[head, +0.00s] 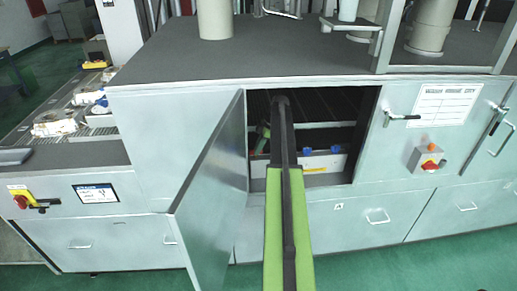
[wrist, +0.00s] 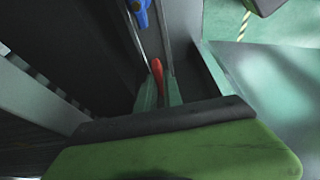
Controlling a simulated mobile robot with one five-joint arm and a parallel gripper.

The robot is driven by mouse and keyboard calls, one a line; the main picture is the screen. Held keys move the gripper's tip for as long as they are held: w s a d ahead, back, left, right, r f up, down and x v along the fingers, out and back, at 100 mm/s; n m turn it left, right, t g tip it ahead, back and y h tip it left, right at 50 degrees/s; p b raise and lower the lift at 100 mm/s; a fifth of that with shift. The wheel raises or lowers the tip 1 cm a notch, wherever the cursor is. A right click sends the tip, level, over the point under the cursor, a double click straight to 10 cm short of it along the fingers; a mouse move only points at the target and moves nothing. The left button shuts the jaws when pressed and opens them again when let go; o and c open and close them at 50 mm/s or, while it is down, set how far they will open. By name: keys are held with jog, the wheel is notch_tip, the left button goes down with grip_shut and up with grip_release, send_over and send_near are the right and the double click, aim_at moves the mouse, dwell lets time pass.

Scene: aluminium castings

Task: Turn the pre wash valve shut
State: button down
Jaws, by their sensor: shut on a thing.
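My arm reaches through an open cabinet front in the head view, and its end is hidden in the dark interior. In the wrist view my gripper (wrist: 161,92) is shut on a red handle (wrist: 157,70), which stands between its two fingers. No label shows on the handle, so I cannot read whether it is the pre wash valve. A blue handle (wrist: 141,12) is further off at the top of the wrist view. Blue parts (head: 307,152) also show inside the cabinet in the head view, right of my arm. The valve body and pipe are not clear.
The cabinet door (head: 212,185) stands open left of my arm. The dark worktop (head: 280,50) lies above the opening. A control box with a red knob (head: 430,160) is on the right front.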

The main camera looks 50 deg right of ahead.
jog(key=shift+s+a+m, duration=0.1)
jog(key=shift+a+m, duration=0.1)
jog(key=shift+m, duration=0.5)
jog(key=m+h, duration=0.1)
jog(key=m, duration=0.1)
jog(key=m+t, duration=0.1)
jog(key=m, duration=0.1)
jog(key=shift+s+a+h, duration=0.1)
jog(key=shift+a+h, duration=0.1)
jog(key=shift+h, duration=0.2)
jog(key=m+h, duration=0.1)
jog(key=m, duration=0.2)
jog(key=m+h, duration=0.1)
jog(key=m, duration=0.2)
jog(key=shift+a, duration=0.15)
jog(key=m+h, duration=0.1)
jog(key=m, duration=0.2)
jog(key=m+h, duration=0.1)
jog(key=m, duration=0.2)
jog(key=shift+m+h, duration=0.3)
jog(key=shift+h, duration=0.1)
jog(key=shift+g, duration=0.3)
jog(key=c, duration=1.5)
grip_release()
jog(key=shift+w, duration=0.2)
